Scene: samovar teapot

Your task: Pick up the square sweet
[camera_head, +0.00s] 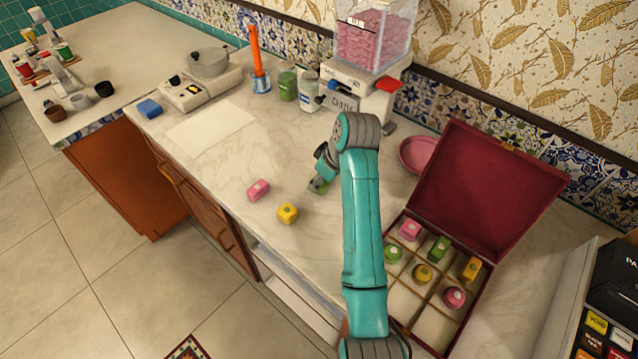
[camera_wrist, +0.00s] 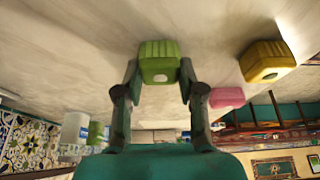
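A green sweet (camera_wrist: 159,62) with a ridged side and a pale dot is between the fingertips of my gripper (camera_wrist: 159,72) in the wrist view. The fingers press close on both sides of it, shut on it. In the head view my gripper (camera_head: 320,182) is low at the counter, and only a bit of the green sweet (camera_head: 317,187) shows past it. I cannot tell whether it is clear of the counter. A yellow sweet (camera_head: 288,212) and a pink sweet (camera_head: 258,190) lie on the counter to the left. They also show in the wrist view, yellow (camera_wrist: 267,62) and pink (camera_wrist: 227,97).
An open dark red box (camera_head: 490,190) with compartments holds several sweets at right, some compartments empty. A pink bowl (camera_head: 416,154) is behind my arm. A candy dispenser (camera_head: 365,85), jars (camera_head: 286,84) and a scale (camera_head: 199,90) stand at the back. The counter's front left is mostly clear.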

